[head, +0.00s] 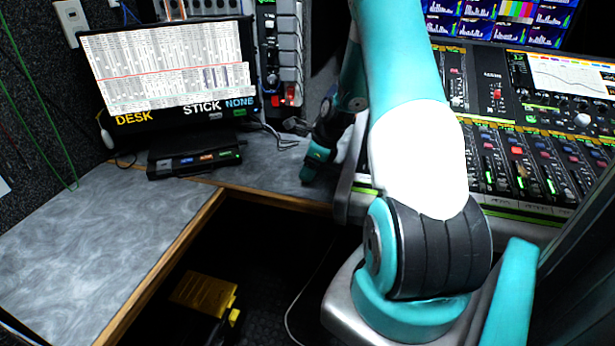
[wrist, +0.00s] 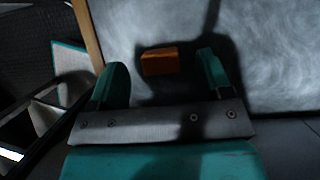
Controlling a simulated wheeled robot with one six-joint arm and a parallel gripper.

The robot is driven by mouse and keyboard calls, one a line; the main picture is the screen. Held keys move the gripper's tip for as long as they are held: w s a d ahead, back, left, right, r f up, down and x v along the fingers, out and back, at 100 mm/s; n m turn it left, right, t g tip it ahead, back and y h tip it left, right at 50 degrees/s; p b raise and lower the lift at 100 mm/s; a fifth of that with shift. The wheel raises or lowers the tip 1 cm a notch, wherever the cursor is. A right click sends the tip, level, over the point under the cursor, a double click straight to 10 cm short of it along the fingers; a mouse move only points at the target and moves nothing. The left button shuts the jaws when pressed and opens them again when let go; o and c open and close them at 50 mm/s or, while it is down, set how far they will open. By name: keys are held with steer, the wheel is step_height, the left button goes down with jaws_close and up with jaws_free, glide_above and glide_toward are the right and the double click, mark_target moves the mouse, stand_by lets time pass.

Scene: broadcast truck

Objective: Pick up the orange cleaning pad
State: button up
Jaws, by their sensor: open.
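The orange cleaning pad (wrist: 160,61) lies on the grey desk top in the wrist view, a small block in shadow. My gripper (wrist: 160,80) is open, with its two teal fingers apart and nothing between the tips. I cannot tell the exact height of the gripper above the desk. In the head view my gripper (head: 315,165) is low over the far desk by the console, partly hidden by my arm. The pad is not visible in the head view.
A monitor (head: 170,70) stands at the back left with a black device (head: 195,162) before it. The mixing console (head: 530,130) is on the right. The wood-edged desk (head: 110,225) has clear room at left. A yellow object (head: 203,294) is down in the dark gap below.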

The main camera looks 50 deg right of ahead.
steer(key=x, duration=0.2)
steer(key=shift+f, duration=0.3)
steer(key=shift+w+a, duration=0.1)
steer(key=c, duration=1)
steer(key=shift+r, duration=0.15)
step_height(320, 180, up, 20)
steer(key=p, duration=0.2)
